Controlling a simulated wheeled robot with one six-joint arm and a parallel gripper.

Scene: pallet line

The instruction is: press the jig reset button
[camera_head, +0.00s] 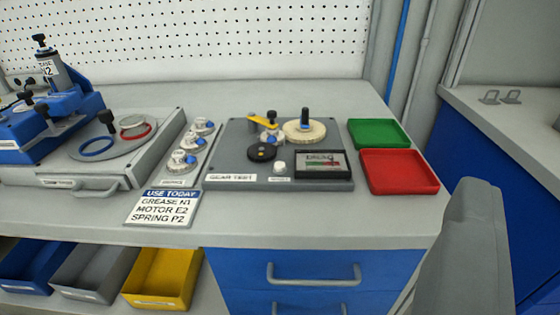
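The gear test jig (228,155) is a dark grey plate on the workbench, labelled GEAR TEST at its front left. A small white round button (279,167) stands near its front edge, with a small label (281,179) below it that is too small to read surely. It appears to be the reset button. Right of it is a dark gauge display (320,165). Behind are a black knob (261,152), a cream gear (304,131) on a dark post and a yellow lever (262,121). The fingers of my gripper do not show, and nothing covers the button.
A green tray (380,134) and a red tray (399,171) lie right of the jig. Left are a strip of small parts (190,146), a USE TODAY sign (163,207) and a blue fixture (57,125). A large grey shape (465,250) blocks the lower right.

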